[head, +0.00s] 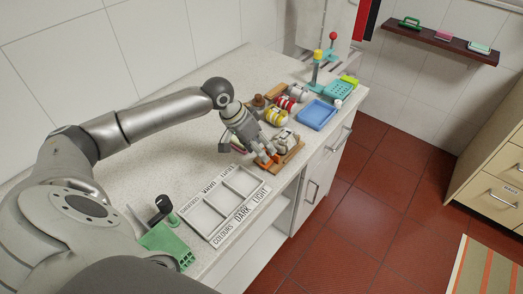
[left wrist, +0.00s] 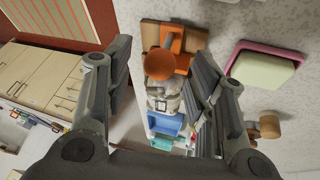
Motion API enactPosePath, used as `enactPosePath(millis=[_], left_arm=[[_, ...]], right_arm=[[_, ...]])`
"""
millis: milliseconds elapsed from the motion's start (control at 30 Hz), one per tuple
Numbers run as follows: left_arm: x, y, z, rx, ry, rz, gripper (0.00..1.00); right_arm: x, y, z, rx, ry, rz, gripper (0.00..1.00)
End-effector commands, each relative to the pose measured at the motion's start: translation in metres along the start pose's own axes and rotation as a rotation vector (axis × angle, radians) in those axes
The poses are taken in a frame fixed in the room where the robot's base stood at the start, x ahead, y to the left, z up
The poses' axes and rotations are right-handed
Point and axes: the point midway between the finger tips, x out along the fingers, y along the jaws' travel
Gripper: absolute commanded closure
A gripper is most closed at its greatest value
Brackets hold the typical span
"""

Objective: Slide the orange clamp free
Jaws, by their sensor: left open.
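The orange clamp (head: 264,161) sits at the near end of a wooden board (head: 292,153), partly hidden by my left gripper in the head view. In the left wrist view the clamp (left wrist: 187,42) shows an orange body and a round orange-brown knob, against a brown wooden piece (left wrist: 150,36). My left gripper (head: 259,153) is over the clamp, fingers pointing down at it. In the left wrist view its open fingers (left wrist: 163,70) stand either side of the clamp, with gaps visible. A pale grey bundle (head: 285,139) lies on the board beyond the clamp. My right gripper is not in view.
A compartment tray (head: 243,183) marked dark, light and colours lies nearer. Striped rolls (head: 275,117), a blue tray (head: 315,116) and a teal stand (head: 317,74) are farther along. A pink dish with a pale block (left wrist: 267,65) is beside the gripper. The counter's front edge is close.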

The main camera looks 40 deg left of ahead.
Motion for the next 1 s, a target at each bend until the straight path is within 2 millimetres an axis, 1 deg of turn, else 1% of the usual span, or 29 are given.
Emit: enactPosePath(millis=[33, 200, 300, 433, 600, 1000], left_arm=[[-0.011, -0.001, 0.000, 0.003, 0.000, -0.005, 0.49], [-0.049, -0.002, 0.001, 0.002, 0.000, -0.005, 0.49], [-0.069, -0.001, 0.001, 0.001, -0.002, -0.004, 0.49], [-0.087, -0.001, 0.001, 0.000, -0.001, -0.003, 0.49], [-0.099, -0.001, 0.002, 0.000, -0.003, -0.001, 0.49], [-0.100, -0.001, 0.002, 0.000, -0.003, -0.001, 0.49]], right_arm=[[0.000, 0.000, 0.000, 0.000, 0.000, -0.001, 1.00], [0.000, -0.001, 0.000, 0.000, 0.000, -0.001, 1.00], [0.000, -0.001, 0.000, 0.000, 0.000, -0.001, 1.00], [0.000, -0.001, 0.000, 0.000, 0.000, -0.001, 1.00], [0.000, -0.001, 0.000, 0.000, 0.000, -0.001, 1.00], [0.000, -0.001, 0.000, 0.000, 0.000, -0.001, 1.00]])
